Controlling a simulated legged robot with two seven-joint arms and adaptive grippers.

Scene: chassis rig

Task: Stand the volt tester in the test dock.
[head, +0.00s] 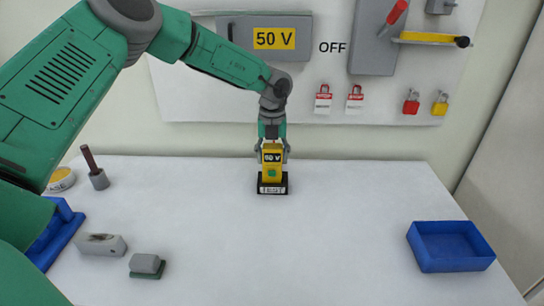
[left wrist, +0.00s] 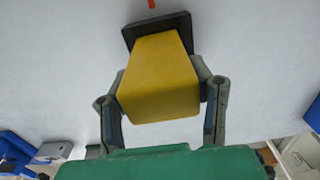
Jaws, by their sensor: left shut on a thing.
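My left gripper (head: 272,150) comes from above and is shut on the tester's upper part. In the left wrist view the tester (left wrist: 160,80) sits between the fingers (left wrist: 160,108), with the dark dock (left wrist: 152,30) beyond its far end. Whether the tester is fully seated is hard to tell. My right gripper is not in view.
A blue tray (head: 450,262) stands at the right. Grey blocks (head: 100,244) (head: 146,264), a blue holder (head: 58,232) and a brown-handled tool (head: 96,172) are at the left. The wall panel with a 50 V sign (head: 274,39) rises behind. The middle table is clear.

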